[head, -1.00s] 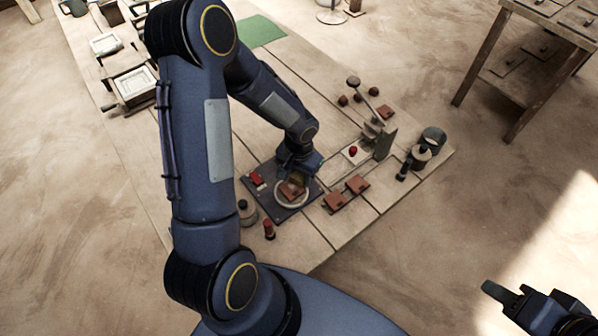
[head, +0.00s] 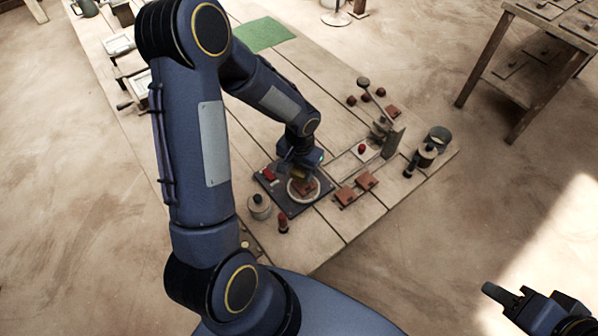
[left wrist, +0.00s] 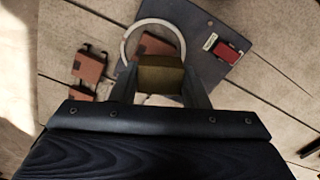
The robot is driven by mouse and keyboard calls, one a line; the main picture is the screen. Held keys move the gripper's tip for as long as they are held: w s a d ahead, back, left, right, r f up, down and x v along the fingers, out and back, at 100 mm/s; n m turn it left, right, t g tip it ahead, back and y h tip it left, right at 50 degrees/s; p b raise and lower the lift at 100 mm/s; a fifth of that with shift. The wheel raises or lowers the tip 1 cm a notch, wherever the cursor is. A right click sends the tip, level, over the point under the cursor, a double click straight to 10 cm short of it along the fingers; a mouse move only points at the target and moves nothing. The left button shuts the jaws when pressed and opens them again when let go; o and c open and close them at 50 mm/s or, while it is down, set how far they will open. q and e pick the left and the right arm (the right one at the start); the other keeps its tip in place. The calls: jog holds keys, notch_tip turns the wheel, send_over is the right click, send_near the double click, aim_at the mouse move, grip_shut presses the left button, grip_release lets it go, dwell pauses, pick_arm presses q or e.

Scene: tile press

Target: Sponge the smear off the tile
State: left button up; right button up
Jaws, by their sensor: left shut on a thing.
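My left gripper (head: 298,168) is shut on a yellowish-brown sponge (left wrist: 160,78), which hangs over the near side of a red-brown tile. The tile (head: 308,188) lies inside a pale ring (head: 293,196) on a dark board (head: 283,201). In the left wrist view the tile (left wrist: 152,44) shows just beyond the sponge, partly covered by it. I cannot tell whether the sponge touches the tile. No smear can be made out on the visible part. My right gripper (head: 499,292) is at the lower right, away from the table, its opening unclear.
A red block (head: 268,174) sits on the board's left corner. Two brown tiles (head: 357,187) lie right of the board. A lidded pot (head: 259,206) and a red-topped piece (head: 283,223) stand nearby. A lever press (head: 390,138) and grey pots (head: 436,137) stand farther right.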

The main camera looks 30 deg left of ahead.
pick_arm(q)
jog(key=shift+r+p, duration=1.05)
jog(key=shift+r, duration=0.85)
